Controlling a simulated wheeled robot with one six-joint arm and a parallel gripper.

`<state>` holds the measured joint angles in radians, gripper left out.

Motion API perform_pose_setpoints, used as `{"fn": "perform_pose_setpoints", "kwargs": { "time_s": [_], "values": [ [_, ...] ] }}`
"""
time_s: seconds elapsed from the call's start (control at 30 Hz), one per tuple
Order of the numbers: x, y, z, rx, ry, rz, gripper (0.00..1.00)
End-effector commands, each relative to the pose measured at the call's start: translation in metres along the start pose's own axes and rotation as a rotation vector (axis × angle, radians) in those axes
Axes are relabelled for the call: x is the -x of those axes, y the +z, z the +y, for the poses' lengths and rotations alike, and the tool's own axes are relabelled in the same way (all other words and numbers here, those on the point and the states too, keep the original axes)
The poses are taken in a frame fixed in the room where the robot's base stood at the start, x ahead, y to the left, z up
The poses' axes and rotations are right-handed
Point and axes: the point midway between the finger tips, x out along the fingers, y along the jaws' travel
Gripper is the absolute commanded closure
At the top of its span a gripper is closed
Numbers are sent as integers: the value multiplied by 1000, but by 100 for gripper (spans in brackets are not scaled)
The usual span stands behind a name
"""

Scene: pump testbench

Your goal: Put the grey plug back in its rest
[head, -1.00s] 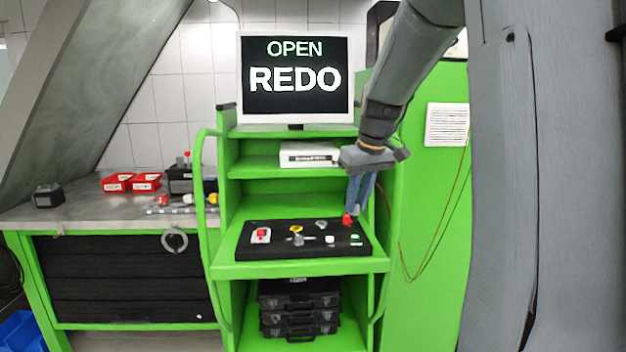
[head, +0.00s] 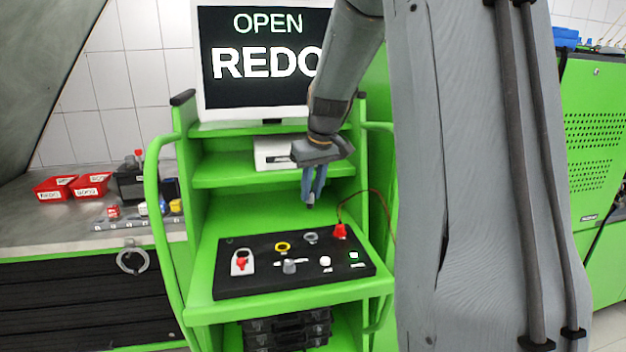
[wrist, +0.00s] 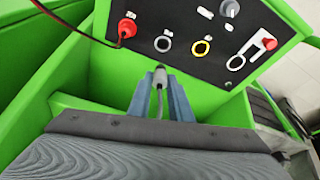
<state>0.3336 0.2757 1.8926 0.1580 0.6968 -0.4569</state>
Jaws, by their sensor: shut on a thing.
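My gripper (head: 310,204) is shut on the grey plug (wrist: 160,76), a slim grey piece held upright between the blue fingertips in the wrist view. A grey cable hangs from it between the fingers. In the head view the gripper is above the back of the black panel (head: 232,284), and the plug is too small to make out clearly. An empty grey ring (head: 311,238), which looks like the grey rest, is on the panel's back row. It also shows in the wrist view (wrist: 162,36), beyond the plug tip and apart from it.
A red plug (head: 340,231) with a red wire stands right of the grey ring. An empty yellow ring (head: 283,244) is left of it. A grey knob (head: 289,266), a red switch (head: 241,263) and white buttons (head: 325,261) are nearer. A shelf (head: 215,181) is behind.

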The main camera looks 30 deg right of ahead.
Motion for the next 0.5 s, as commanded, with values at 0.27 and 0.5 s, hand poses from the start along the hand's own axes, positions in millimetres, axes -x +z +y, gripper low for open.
{"fn": "perform_pose_setpoints", "kwargs": {
  "time_s": [0.27, 0.5],
  "values": [
    [-5, 5, 0, -30, 9, -1, 100],
    [-15, 7, 2, -34, 11, 0, 100]
  ]
}}
